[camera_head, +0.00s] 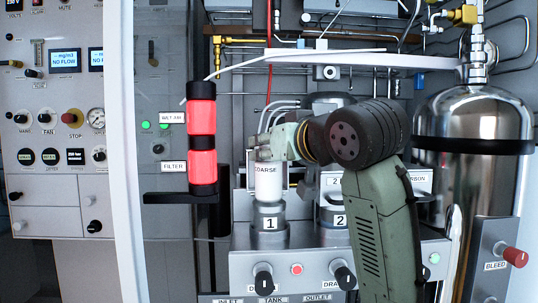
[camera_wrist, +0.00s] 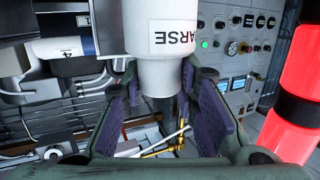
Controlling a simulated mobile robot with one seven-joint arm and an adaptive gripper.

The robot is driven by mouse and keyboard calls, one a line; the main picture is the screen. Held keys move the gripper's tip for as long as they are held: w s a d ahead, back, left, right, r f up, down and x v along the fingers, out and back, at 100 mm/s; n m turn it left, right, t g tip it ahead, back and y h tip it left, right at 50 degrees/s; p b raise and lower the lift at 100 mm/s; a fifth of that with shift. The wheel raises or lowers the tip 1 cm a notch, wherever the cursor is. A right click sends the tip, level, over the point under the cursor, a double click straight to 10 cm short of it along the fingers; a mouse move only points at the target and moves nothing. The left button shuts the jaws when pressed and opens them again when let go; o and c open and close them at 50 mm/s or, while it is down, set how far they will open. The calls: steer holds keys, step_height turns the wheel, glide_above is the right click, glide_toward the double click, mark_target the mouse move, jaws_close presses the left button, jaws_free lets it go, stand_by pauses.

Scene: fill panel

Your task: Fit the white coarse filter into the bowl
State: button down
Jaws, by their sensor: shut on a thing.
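The white coarse filter (camera_head: 268,183), labelled COARSE, stands upright at the bowl marked 1 (camera_head: 269,222). Its lower end meets the grey top of the bowl; how deep it sits inside I cannot tell. My gripper (camera_head: 270,146) reaches in from the right and is shut on the filter's upper part. In the wrist view the filter (camera_wrist: 165,15) shows with part of its label, and the fingers of my gripper (camera_wrist: 160,82) flank its narrower end. The bowl is not clearly seen in the wrist view.
A red and black filter column (camera_head: 202,145) stands close on the left, on a black shelf. A second bowl marked 2 (camera_head: 338,218) stands just right, partly behind my arm. A steel tank (camera_head: 473,190) is at far right. Knobs (camera_head: 263,279) line the front below.

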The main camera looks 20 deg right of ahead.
mark_target(275, 164)
step_height(275, 164, down, 2)
steer(key=shift+f+p, duration=0.25)
steer(key=shift+p, duration=0.05)
steer(key=shift+f, duration=0.1)
steer(key=shift+f+b, duration=0.5)
steer(key=shift+f, duration=0.1)
steer(key=c, duration=1.3)
jaws_free()
steer(key=shift+s+r, duration=0.1)
steer(key=shift+r, duration=0.25)
steer(key=shift+r+p, duration=0.6)
steer(key=shift+p, duration=0.15)
steer(key=b+v, duration=0.1)
steer(key=v, duration=0.3)
steer(key=b+v, duration=0.2)
steer(key=v, duration=0.2)
steer(key=b+v, duration=0.2)
steer(key=v, duration=0.2)
steer(key=shift+f, duration=0.4)
